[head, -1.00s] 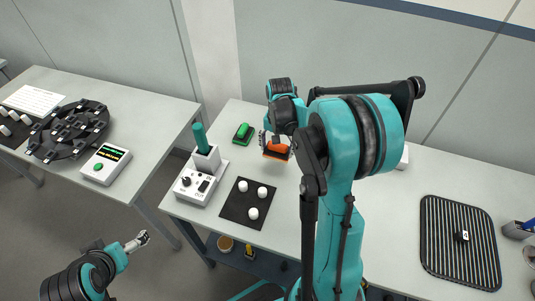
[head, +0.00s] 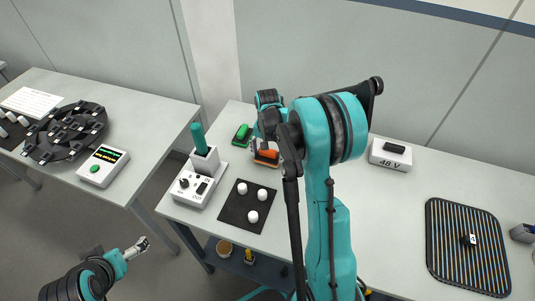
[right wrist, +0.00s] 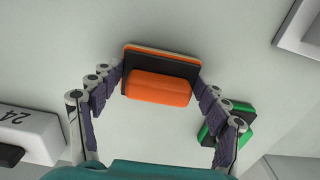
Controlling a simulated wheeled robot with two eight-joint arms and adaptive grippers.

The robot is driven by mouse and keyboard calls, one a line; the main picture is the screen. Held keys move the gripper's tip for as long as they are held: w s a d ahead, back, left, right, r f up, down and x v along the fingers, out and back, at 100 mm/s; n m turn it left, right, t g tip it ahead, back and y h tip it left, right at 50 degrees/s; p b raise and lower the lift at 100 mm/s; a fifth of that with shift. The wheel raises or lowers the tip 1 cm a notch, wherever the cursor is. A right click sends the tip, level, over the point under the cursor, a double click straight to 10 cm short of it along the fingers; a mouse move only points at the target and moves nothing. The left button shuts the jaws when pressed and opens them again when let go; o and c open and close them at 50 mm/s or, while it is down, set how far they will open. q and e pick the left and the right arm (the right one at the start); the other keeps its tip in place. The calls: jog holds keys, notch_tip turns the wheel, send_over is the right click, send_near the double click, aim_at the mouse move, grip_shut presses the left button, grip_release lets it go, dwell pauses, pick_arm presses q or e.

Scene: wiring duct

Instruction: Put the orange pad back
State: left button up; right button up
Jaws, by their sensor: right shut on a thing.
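The orange pad (head: 267,155) has an orange grip on a dark plate. In the right wrist view the orange pad (right wrist: 158,88) sits between the two fingers, which touch its sides. My right gripper (head: 264,150) is shut on it over the back left of the middle table; I cannot tell how high it is above the top. A green pad (head: 242,133) lies just left of it, and the green pad (right wrist: 232,120) shows partly behind a finger in the wrist view. My left gripper (head: 142,243) is low at the left, away from the tables, its jaws too small to judge.
A white unit (head: 202,185) with a knob and a green-handled holder (head: 203,157) stands at the table's left edge. A black mat (head: 246,206) with white knobs lies nearer.

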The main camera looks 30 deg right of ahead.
aim_at(267, 152)
jog(key=o, duration=1.2)
jog(key=shift+f, duration=0.1)
jog(key=shift+c, duration=0.2)
notch_tip(267, 152, up, 11)
jog(key=p, duration=0.3)
jog(key=s+a+r+n+t, duration=0.3)
jog(key=s+a+r+n, duration=0.2)
jog(key=s+a+r, duration=0.35)
jog(key=s+a+f+n+t, duration=0.1)
jog(key=s+a+n+t, duration=0.3)
jog(key=s, duration=0.6)
jog(key=shift+a+f+n+p, duration=0.2)
jog(key=shift+a+n+p, duration=0.25)
jog(key=shift+a, duration=0.85)
